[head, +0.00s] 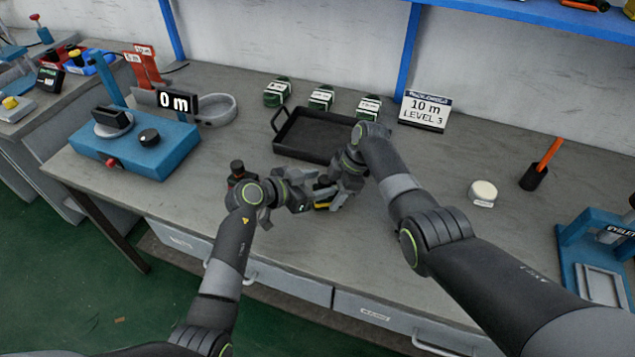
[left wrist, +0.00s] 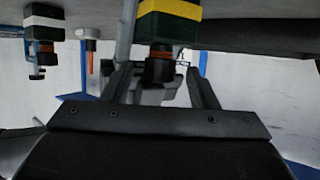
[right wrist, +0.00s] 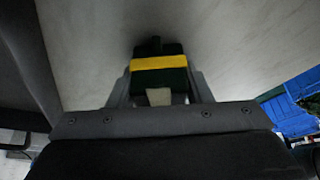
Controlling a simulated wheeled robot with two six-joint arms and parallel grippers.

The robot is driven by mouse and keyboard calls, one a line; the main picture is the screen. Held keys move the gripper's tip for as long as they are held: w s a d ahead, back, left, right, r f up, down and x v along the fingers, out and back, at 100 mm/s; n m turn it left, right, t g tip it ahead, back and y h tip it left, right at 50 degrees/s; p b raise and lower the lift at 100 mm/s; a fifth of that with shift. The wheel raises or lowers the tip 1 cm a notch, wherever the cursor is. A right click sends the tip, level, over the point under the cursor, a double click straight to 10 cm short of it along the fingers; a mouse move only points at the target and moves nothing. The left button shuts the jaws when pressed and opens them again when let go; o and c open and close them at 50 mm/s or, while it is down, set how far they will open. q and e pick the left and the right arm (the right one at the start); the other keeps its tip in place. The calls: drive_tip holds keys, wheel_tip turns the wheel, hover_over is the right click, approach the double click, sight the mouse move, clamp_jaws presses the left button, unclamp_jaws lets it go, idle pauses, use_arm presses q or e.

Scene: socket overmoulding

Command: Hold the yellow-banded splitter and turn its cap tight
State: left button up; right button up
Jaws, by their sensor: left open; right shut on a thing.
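The dark green splitter with a yellow band (right wrist: 160,64) is between my right gripper's fingers (right wrist: 155,88), which are shut on it. In the head view the grippers mostly hide it; a bit of its yellow band (head: 322,206) shows low above the bench. In the left wrist view the splitter (left wrist: 170,24) shows at the top, with its black cap and orange ring (left wrist: 159,67) facing my left gripper. My left gripper (left wrist: 162,82) is open, with the cap between its fingers; I cannot tell whether they touch it. In the head view it (head: 303,198) meets the splitter from the left.
A black tray (head: 290,148) lies behind the grippers, with several green white-banded blocks (head: 320,98) beyond it. A dark red-and-black item (head: 237,170) stands beside my left wrist. A blue "0 m" device (head: 140,150) is left; a white round piece (head: 483,192) lies right.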

use_arm(q)
drive_tip(key=shift+d, duration=0.1)
drive_tip(key=shift+c, duration=0.2)
drive_tip(key=c, duration=0.9)
drive_tip(key=shift+c, duration=0.2)
drive_tip(key=shift+w+f, duration=0.1)
drive_tip(key=m+g, duration=0.1)
drive_tip(key=m+g+h, duration=0.2)
drive_tip(key=shift+w+a, duration=0.25)
drive_tip(key=shift+w, duration=0.1)
drive_tip(key=shift+w+m+g+h, duration=0.2)
drive_tip(key=shift+m+g+h, duration=0.05)
drive_tip(key=shift+m+g, duration=1)
drive_tip(key=shift+w+m+g+h, duration=0.15)
drive_tip(key=shift+m+g+h, duration=0.1)
drive_tip(key=shift+m+g, duration=0.95)
drive_tip(key=shift+r+g, duration=0.2)
drive_tip(key=shift+g, duration=0.05)
